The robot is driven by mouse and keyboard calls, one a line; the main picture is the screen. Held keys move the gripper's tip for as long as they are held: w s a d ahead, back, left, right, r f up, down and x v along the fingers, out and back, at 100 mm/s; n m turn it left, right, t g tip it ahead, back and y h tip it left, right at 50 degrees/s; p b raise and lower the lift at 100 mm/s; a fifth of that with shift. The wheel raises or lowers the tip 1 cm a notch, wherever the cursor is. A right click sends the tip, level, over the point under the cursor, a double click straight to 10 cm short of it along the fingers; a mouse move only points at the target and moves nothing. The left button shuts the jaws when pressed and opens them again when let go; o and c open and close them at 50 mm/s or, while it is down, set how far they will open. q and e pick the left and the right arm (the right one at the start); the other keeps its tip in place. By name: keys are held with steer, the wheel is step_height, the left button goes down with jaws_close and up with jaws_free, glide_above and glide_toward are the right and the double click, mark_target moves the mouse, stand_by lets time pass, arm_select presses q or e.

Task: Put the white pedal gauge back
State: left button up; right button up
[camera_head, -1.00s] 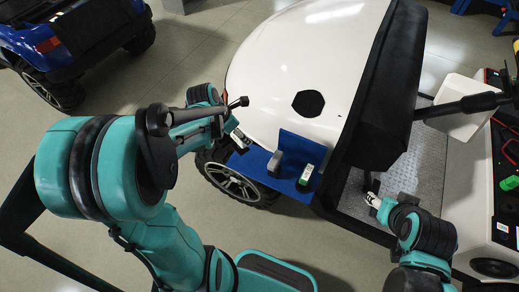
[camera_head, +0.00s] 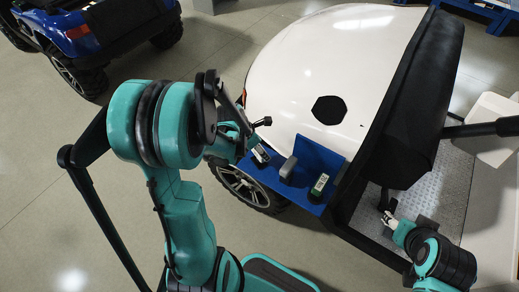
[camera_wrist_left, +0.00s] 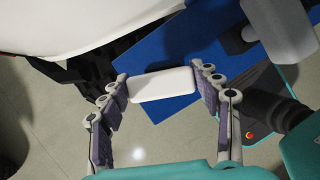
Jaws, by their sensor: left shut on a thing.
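The white pedal gauge (camera_wrist_left: 163,84) is a pale flat block between the fingers of my left gripper (camera_wrist_left: 161,90), over the edge of the blue tray in the left wrist view. In the head view my left gripper (camera_head: 259,155) is at the left end of the blue tray (camera_head: 312,154), left of a grey upright block. I cannot tell whether the gauge touches the tray. My right gripper (camera_head: 391,220) is low in the vehicle's footwell, beside a black pedal (camera_head: 384,200); its finger opening is too small to judge.
The grey block (camera_head: 288,168) and a dark device with a light face (camera_head: 319,186) stand on the tray. The white vehicle body (camera_head: 310,70) rises behind it, with a black seat-like part (camera_head: 425,105) to the right. A blue vehicle (camera_head: 95,30) is at the upper left.

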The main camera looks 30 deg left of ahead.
arm_select(q)
steer(key=o, duration=1.5)
steer(key=shift+o, duration=0.2)
steer(key=shift+r, duration=0.15)
steer(key=p+v, duration=0.4)
steer(key=v, duration=0.7)
steer(key=s+d+r+m+t, duration=0.1)
steer(key=s+d+r+m, duration=0.1)
steer(key=m, duration=0.8)
steer(key=s+d+r+m+t+y, duration=0.1)
steer(key=s+d+r+m, duration=0.2)
steer(key=d+m, duration=0.3)
steer(key=s+d+r+m+t+y, duration=0.1)
steer(key=d+r+m, duration=0.3)
steer(key=m, duration=1)
steer(key=shift+s+d+m, duration=0.3)
steer(key=shift+s, duration=0.4)
